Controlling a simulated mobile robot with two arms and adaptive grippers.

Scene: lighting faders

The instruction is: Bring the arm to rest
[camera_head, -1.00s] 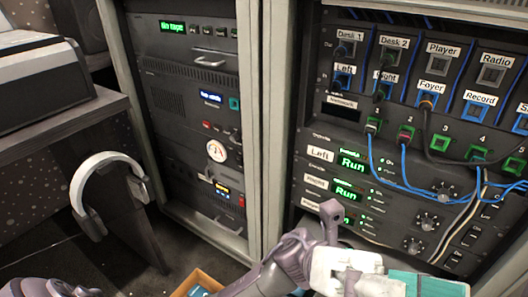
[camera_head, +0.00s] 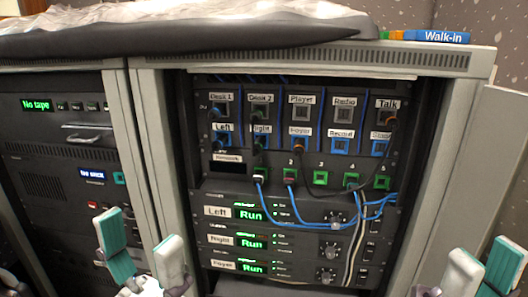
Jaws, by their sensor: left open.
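My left gripper (camera_head: 138,232) is at the bottom left, in front of the left rack and the frame between the racks. Its two white and teal fingers stand apart with nothing between them. My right gripper (camera_head: 487,248) is at the bottom right corner, in front of the right rack's side edge. Its two white and teal fingers also stand apart, with nothing seen between them. Most of both arms is out of view below.
The right rack (camera_head: 481,90) holds a labelled patch panel (camera_head: 303,127) with blue and black cables (camera_head: 330,221) hanging in front, above several "Run" units (camera_head: 252,215). A left rack (camera_head: 60,62) stands beside it. A blue "Walk-in" strip (camera_head: 440,36) lies on top.

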